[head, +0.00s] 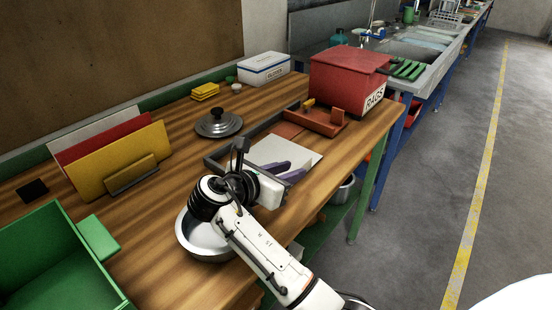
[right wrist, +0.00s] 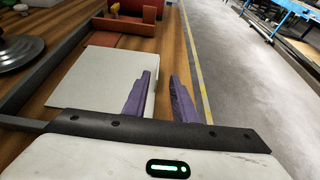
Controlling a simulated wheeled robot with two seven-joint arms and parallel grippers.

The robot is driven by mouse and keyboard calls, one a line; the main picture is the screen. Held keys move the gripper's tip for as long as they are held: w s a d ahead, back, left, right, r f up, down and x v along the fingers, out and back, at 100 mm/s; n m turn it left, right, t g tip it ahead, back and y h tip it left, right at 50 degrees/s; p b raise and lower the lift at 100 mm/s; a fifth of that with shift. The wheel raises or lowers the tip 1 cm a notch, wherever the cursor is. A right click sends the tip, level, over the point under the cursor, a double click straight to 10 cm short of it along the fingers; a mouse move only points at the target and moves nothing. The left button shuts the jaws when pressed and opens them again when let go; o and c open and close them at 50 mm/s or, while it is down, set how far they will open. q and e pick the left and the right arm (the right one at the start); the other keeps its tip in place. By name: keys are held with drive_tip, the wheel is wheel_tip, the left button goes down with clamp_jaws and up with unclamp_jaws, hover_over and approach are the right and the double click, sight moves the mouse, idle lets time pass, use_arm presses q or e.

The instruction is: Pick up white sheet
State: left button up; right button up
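A flat white sheet (head: 297,148) lies on the wooden bench, beside a dark grey raised edge; it also shows in the right wrist view (right wrist: 100,78). My right gripper (head: 283,171) is at the sheet's near side, its purple fingers apart with nothing clamped between them. In the right wrist view the gripper (right wrist: 161,75) has its left finger over the sheet's right edge and its right finger beyond that edge. I cannot tell whether a finger touches the sheet. Another pale sheet (head: 92,131) stands behind red and yellow sheets in a rack at the left. My left gripper is out of view.
A steel bowl (head: 196,243) sits below my right wrist. A pot lid (head: 219,124), a reddish tray (head: 318,121) and a red rags box (head: 345,80) are on the bench. A green bin (head: 55,265) is at the lower left. The bench's right edge is close to the sheet.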

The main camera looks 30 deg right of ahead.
sight(305, 164)
drive_tip(key=x, duration=0.8)
drive_tip(key=shift+w, duration=0.25)
clamp_jaws()
